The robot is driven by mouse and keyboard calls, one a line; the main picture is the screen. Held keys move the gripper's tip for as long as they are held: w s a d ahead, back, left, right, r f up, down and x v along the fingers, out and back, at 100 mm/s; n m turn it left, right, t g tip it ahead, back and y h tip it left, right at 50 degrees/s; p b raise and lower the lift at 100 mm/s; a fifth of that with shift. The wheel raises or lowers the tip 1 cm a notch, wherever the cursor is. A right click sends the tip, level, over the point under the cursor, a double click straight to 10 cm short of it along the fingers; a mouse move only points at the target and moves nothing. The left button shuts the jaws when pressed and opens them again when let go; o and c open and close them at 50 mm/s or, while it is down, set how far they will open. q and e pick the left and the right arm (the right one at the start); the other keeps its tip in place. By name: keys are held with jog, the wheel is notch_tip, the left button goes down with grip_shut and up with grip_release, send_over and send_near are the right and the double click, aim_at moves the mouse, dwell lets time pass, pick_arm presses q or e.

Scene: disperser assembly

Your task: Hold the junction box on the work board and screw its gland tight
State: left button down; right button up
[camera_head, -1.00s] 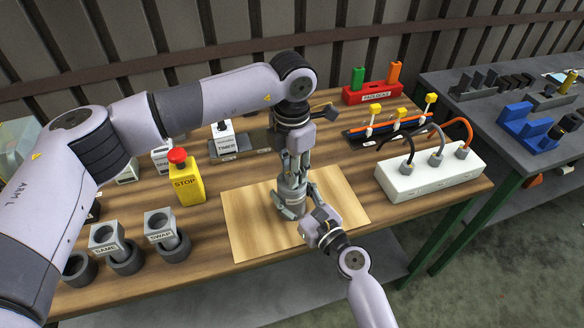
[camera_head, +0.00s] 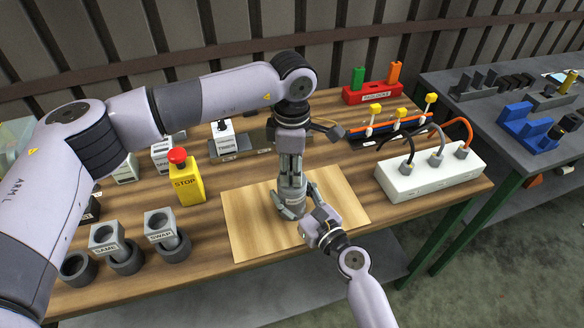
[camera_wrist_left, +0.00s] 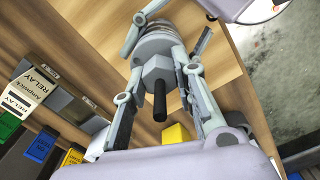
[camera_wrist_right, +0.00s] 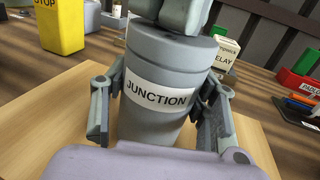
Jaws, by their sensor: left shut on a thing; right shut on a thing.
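The junction box (camera_wrist_right: 152,127) is a grey cylinder with a white JUNCTION label, upright on the pale wooden work board (camera_head: 246,236). It shows small in the head view (camera_head: 291,198). My right gripper (camera_head: 296,204) is shut on its sides, one finger on each side, low near the board. My left gripper (camera_head: 291,176) points down from above and is shut on the gland (camera_wrist_left: 157,68). The gland is a grey faceted piece with a black stub (camera_wrist_left: 160,101), seen between the fingers in the left wrist view. The fingers hide the gland in the head view.
A yellow STOP button box (camera_head: 187,184) stands left of the board, with grey SAME and SWAP blocks (camera_head: 160,224) front left. A white socket block with cables (camera_head: 430,179) is to the right. A red padlock rack (camera_head: 373,95) is at the back.

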dwell(0.4)
pick_arm(q)
jog(key=c, duration=1.3)
grip_release()
jog(key=shift+r, duration=0.1)
notch_tip(320, 180, up, 12)
jog(key=shift+f, duration=0.1)
pick_arm(e)
jog(key=o, duration=1.7)
